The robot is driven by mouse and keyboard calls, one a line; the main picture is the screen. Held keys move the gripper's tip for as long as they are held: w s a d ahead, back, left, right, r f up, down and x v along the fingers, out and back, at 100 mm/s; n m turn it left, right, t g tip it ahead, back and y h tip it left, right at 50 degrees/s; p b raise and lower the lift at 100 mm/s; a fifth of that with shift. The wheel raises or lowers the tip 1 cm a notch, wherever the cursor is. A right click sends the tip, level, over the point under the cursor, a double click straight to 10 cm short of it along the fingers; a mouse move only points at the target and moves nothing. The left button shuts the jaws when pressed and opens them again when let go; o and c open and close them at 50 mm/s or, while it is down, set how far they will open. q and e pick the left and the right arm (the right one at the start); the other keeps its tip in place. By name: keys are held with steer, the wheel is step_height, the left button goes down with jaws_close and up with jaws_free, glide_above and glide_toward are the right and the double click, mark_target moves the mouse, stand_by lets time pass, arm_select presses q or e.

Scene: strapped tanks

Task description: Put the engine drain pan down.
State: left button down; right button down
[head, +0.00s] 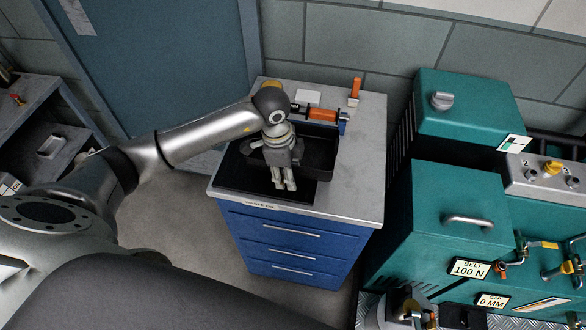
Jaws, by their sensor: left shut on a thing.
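The engine drain pan (322,152) is black and shallow, with low walls. It is over the top of a blue drawer cabinet (290,240), above or on a flat black area (238,178) with a label at its front edge. I cannot tell whether the pan's bottom touches that area. My left gripper (285,184) points down at the pan's near side and is shut on it. The gripper and wrist hide part of the pan.
An orange-and-grey tool (323,115), a white block (307,97) and an orange-handled item (355,88) are at the cabinet's back. Teal machine housings (440,215) stand close on the right. The cabinet's right top strip (355,180) is clear.

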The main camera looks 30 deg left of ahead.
arm_select(q)
steer(key=shift+f+p, duration=0.55)
steer(key=shift+f, duration=0.4)
steer(key=shift+w+f, duration=0.1)
steer(key=shift+f, duration=0.3)
steer(key=c, duration=1)
jaws_free()
steer(key=shift+s+f, duration=0.15)
steer(key=shift+s, duration=0.05)
steer(key=shift+o, duration=0.2)
steer(key=shift+a+r, duration=0.1)
steer(key=shift+r, duration=0.35)
steer(key=r+b, duration=0.1)
steer(key=r, duration=0.2)
steer(key=r+b, duration=0.1)
steer(key=r, duration=0.3)
steer(key=a+r+b, duration=0.1)
steer(key=r, duration=0.3)
steer(key=shift+s+a+r, duration=0.1)
steer(key=shift+s, duration=0.1)
